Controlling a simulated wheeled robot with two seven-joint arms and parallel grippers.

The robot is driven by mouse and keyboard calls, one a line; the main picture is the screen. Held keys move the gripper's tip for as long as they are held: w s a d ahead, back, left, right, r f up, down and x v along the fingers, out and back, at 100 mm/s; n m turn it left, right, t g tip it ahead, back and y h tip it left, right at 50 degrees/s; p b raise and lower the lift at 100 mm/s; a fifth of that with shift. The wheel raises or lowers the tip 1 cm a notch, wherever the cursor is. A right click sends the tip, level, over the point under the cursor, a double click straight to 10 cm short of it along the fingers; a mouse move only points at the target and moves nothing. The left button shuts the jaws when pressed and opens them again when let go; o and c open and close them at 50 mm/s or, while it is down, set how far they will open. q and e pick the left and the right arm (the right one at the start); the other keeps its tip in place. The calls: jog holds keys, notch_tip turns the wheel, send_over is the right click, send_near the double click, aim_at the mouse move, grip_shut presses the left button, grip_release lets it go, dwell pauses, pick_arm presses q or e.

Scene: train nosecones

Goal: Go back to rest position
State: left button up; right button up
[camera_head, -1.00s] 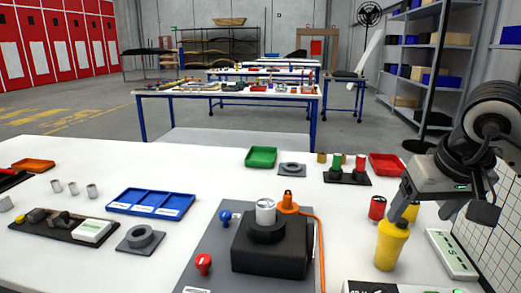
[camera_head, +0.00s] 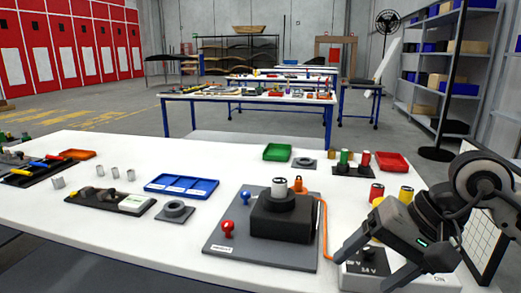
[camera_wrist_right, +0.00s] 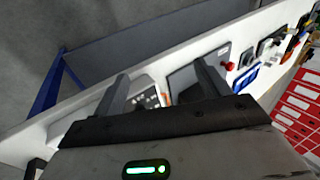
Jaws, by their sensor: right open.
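My right gripper (camera_head: 368,264) is at the lower right in the head view, above the front right part of the white table (camera_head: 130,250). Its two fingers are spread and nothing is between them. In the right wrist view the fingers of the right gripper (camera_wrist_right: 160,88) are also apart, with the table edge and floor beyond. My left gripper is not in view.
A black block (camera_head: 285,222) with a metal cylinder (camera_head: 279,188) stands on a grey mat (camera_head: 225,250). A blue tray (camera_head: 181,187), green tray (camera_head: 277,152) and red tray (camera_head: 392,161) lie behind.

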jog(key=s+a+r+m+g+y, duration=0.1)
jog(key=s+a+m+y, duration=0.2)
jog(key=a+m+y, duration=0.35)
jog(key=s+a+r+m+g+y, duration=0.1)
jog(key=s+a+r+m+y, duration=0.15)
jog(key=a+m+y, duration=0.4)
jog(key=w+d+f+m+t+h, duration=0.2)
jog(key=m+t, duration=0.6)
jog(key=m, duration=0.7)
jog(key=w+d+f+m+t+h, duration=0.25)
jog(key=m+t, duration=0.65)
jog(key=m, duration=0.5)
jog(key=d+f+m+h, duration=0.4)
jog(key=f+m+h, duration=0.4)
jog(key=f+m, duration=0.55)
jog(key=s+d+f+m+g+h, duration=0.1)
jog(key=s+f+m+g+h, duration=0.2)
jog(key=s+f+m+g, duration=0.3)
jog(key=s+f+m, duration=0.4)
jog(key=f+m, duration=0.2)
jog(key=shift+s+d+p, duration=0.2)
jog(key=shift+p, duration=0.1)
